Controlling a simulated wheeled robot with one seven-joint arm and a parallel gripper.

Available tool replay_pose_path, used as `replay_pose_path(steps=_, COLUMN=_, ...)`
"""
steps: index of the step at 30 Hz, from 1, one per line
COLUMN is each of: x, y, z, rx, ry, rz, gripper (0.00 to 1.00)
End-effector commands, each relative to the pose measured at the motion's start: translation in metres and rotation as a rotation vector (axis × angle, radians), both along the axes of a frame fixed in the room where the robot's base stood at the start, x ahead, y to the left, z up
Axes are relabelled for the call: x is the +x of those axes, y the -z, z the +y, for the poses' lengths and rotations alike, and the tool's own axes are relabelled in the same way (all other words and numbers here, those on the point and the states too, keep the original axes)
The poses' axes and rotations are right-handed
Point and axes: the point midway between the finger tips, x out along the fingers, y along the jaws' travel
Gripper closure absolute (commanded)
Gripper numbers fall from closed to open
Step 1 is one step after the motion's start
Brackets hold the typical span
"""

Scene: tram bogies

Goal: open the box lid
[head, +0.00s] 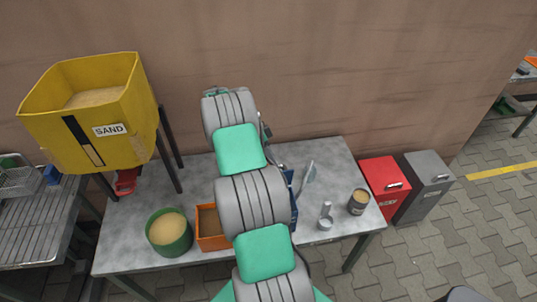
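A blue box (293,208) stands on the grey table, mostly hidden behind my arm; only a narrow strip of its right side shows. A thin pale grey piece (308,177) sticks up at a slant beside it; I cannot tell whether it is a lid or a separate tool. My arm crosses the middle of the head view from the bottom edge up towards the wall. My gripper is hidden behind the arm links, so its fingers and any contact with the box cannot be seen.
On the table (125,253) stand a green sand bucket (170,243), an orange bin (215,241), a small metal part (325,217) and a tin (358,203). A yellow sand hopper (115,140) stands at left. Red (386,180) and grey (428,178) containers stand right of the table.

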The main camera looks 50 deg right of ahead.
Motion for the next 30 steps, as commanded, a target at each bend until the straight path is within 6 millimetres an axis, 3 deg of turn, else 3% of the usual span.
replay_pose_path(steps=6, x=0.024, y=-0.045, z=0.006, rx=0.000, ry=-0.002, rz=-0.003, gripper=0.62)
replay_pose_path(steps=9, x=0.030, y=-0.055, z=0.006, rx=-0.001, ry=-0.002, rz=-0.002, gripper=0.62)
replay_pose_path(steps=24, x=0.034, y=-0.059, z=0.008, rx=0.001, ry=-0.012, rz=-0.005, gripper=0.62)
replay_pose_path(steps=26, x=0.039, y=-0.068, z=0.011, rx=0.006, ry=-0.052, rz=-0.015, gripper=0.62)
replay_pose_path(steps=30, x=0.063, y=-0.118, z=0.035, rx=0.040, ry=-0.304, rz=-0.064, gripper=0.62)
